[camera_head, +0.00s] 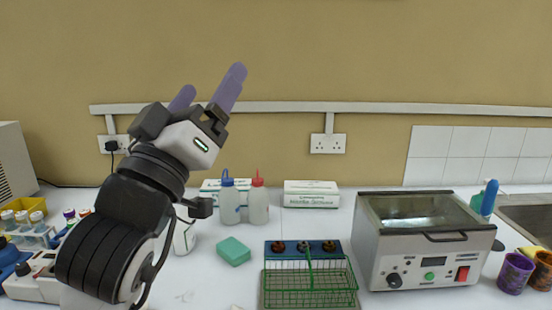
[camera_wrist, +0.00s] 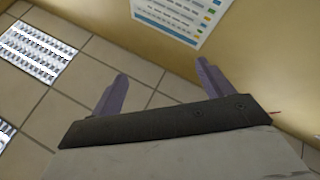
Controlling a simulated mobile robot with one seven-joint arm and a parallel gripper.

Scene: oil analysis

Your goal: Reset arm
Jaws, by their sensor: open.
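My gripper (camera_head: 208,92) is raised at the left of the head view, well above the bench, with its purple fingers pointing up and to the right. The fingers stand apart and nothing is between them. In the wrist view my gripper (camera_wrist: 158,90) also shows two separated purple fingers with an empty gap. That view looks toward ceiling tiles, light panels (camera_wrist: 38,54) and a wall poster (camera_wrist: 185,15). My dark arm covers part of the bench at the left.
A metal water bath (camera_head: 425,262) stands at the right. A green wire rack (camera_head: 310,285), two wash bottles (camera_head: 258,205), a teal block (camera_head: 233,251), a white-green box (camera_head: 311,194) and a tube rack (camera_head: 32,238) are on the bench. Air around the gripper is clear.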

